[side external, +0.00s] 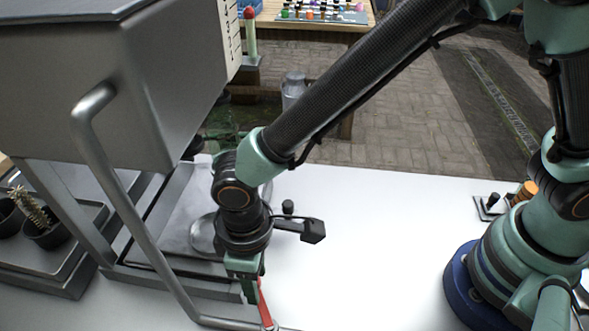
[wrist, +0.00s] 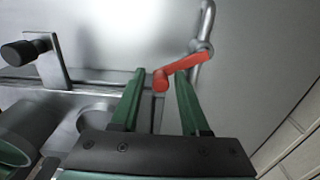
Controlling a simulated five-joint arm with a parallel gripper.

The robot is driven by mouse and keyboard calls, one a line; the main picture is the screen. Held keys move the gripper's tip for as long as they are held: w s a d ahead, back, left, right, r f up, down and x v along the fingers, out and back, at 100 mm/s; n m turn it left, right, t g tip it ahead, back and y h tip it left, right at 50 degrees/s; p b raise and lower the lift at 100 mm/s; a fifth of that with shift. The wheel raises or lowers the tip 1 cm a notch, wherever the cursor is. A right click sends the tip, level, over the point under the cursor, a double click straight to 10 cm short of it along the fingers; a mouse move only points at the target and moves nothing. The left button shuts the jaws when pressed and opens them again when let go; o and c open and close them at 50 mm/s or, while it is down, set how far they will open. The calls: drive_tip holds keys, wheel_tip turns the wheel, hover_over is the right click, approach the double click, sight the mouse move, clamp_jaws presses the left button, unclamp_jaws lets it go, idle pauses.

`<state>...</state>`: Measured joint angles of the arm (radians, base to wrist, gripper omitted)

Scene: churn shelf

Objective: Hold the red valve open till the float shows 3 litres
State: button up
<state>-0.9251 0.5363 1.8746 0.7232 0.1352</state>
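The red valve lever (side external: 265,303) sits at the low end of the bent metal pipe (side external: 125,200) from the grey tank (side external: 160,90). My gripper (side external: 252,290) is low at the lever. In the wrist view my gripper (wrist: 160,73) has its green fingers apart, and the free end of the red lever (wrist: 178,73) lies between them near the tips. I cannot tell whether a finger touches it. A red ball on a pale green rod, seemingly the float (side external: 249,14), stands beside a marked scale (side external: 232,35). The scale's figures are too small to read.
A shiny round vessel (side external: 203,235) is partly hidden behind my wrist. Potted cacti (side external: 35,212) stand on a tray at the left. A black knob (wrist: 20,52) on a bracket shows in the wrist view. The white tabletop (side external: 380,240) is clear right of my gripper.

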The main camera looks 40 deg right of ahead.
drive_tip(key=shift+s+f, duration=0.1)
drive_tip(key=shift+s, duration=0.05)
drive_tip(key=shift+r, duration=3.6)
drive_tip(key=shift+w+d+r, duration=0.2)
drive_tip(key=shift+w, duration=0.1)
drive_tip(key=w+d+r+m+t+y, duration=0.1)
drive_tip(key=w+d+r+m, duration=0.15)
drive_tip(key=d+r, duration=0.4)
drive_tip(key=w+d+r+m+t, duration=0.1)
drive_tip(key=w+d+r+m, duration=0.2)
drive_tip(key=d, duration=0.7)
drive_tip(key=s+d+r+m+t, duration=0.1)
drive_tip(key=d, duration=0.7)
drive_tip(key=s+d+r+m+t+h, duration=0.1)
drive_tip(key=d+r+m+t, duration=0.1)
drive_tip(key=d, duration=0.6)
drive_tip(key=shift+t, duration=0.3)
drive_tip(key=shift+s+m, duration=0.1)
drive_tip(key=shift+m, duration=0.15)
